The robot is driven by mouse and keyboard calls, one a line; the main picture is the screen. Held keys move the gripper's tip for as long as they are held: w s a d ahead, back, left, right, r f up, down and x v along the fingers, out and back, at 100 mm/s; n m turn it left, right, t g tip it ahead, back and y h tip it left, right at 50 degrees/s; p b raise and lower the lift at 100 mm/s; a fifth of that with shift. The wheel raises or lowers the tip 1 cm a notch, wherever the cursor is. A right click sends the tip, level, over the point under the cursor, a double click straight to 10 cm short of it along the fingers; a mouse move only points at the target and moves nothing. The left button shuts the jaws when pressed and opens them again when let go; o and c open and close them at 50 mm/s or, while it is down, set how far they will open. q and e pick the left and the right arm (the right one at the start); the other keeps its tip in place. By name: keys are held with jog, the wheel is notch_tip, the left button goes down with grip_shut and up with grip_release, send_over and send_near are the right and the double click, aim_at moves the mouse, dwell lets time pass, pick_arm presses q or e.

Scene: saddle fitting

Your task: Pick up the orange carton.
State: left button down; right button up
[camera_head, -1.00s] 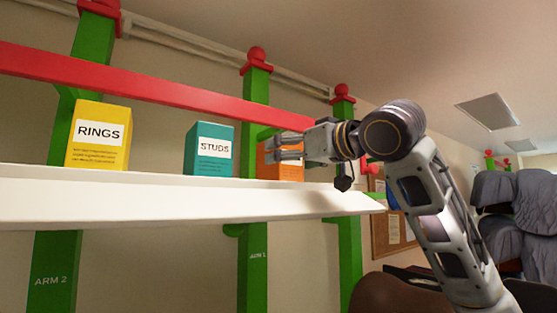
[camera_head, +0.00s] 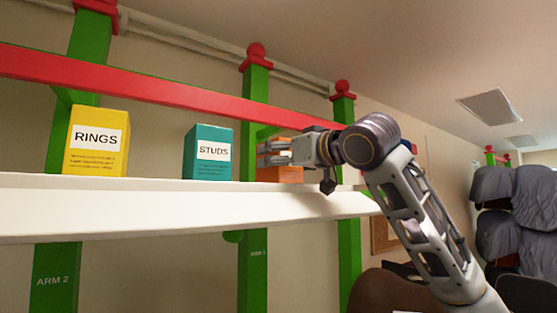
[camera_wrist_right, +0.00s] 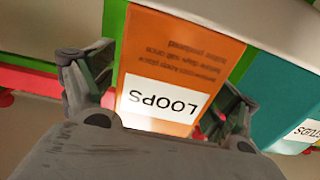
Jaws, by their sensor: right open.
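The orange carton (camera_head: 281,174) stands on the white shelf, partly hidden behind my right gripper (camera_head: 272,153) in the head view. In the right wrist view the orange carton (camera_wrist_right: 178,62) appears upside down, with a white label reading LOOPS. My right gripper (camera_wrist_right: 160,95) is open there, one finger on either side of the carton's face; I cannot tell whether either finger touches it. My left gripper is not in view.
A teal STUDS carton (camera_head: 208,155) stands just left of the orange one. A yellow RINGS carton (camera_head: 96,142) is farther left. The white shelf (camera_head: 180,211) hangs on green posts (camera_head: 252,270) beneath a red rail (camera_head: 170,90).

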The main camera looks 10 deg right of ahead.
jog(key=shift+x, duration=0.85)
jog(key=c, duration=1.2)
